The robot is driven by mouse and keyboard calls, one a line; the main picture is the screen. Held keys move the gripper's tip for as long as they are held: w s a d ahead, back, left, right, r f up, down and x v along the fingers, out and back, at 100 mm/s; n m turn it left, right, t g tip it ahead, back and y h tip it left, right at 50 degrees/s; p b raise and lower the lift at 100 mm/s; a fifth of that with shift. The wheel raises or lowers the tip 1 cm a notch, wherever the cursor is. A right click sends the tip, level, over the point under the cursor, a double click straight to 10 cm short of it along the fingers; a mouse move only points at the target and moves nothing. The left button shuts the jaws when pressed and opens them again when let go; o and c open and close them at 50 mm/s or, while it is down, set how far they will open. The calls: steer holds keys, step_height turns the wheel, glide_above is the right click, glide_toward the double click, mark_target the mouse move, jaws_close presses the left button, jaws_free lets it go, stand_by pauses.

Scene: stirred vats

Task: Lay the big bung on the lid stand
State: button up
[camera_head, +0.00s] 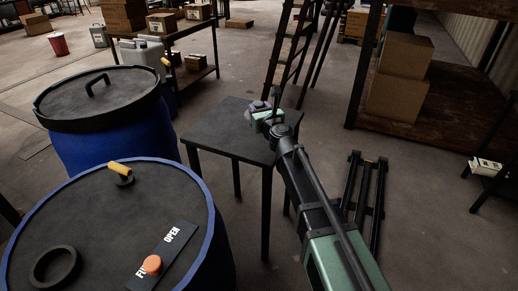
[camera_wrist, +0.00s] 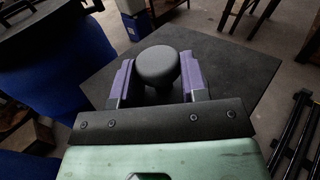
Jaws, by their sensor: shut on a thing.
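The big bung (camera_wrist: 158,64), a dark piece with a round, smooth top, sits between the purple fingers of my gripper (camera_wrist: 157,84) in the wrist view. My gripper is shut on it. The lid stand is a dark square table (camera_head: 213,134) in the head view, and its top (camera_wrist: 232,72) fills the background behind the bung in the wrist view. In the head view my gripper (camera_head: 257,110) is over the stand's right part. The bung's lower end is hidden, and I cannot tell whether it touches the top.
Left of the stand is a blue vat (camera_head: 110,140) with a handled dark lid (camera_head: 100,96). In front is another vat (camera_head: 215,245) with a dark ring (camera_head: 54,268), an orange knob (camera_head: 152,265) and a yellow handle (camera_head: 121,168). The stand's left part is bare.

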step_height(320, 180, down, 10)
steer(key=b, duration=0.7)
steer(key=shift+r, duration=0.35)
steer(key=shift+f, duration=0.2)
steer(key=o, duration=0.9)
steer(key=shift+r, duration=0.15)
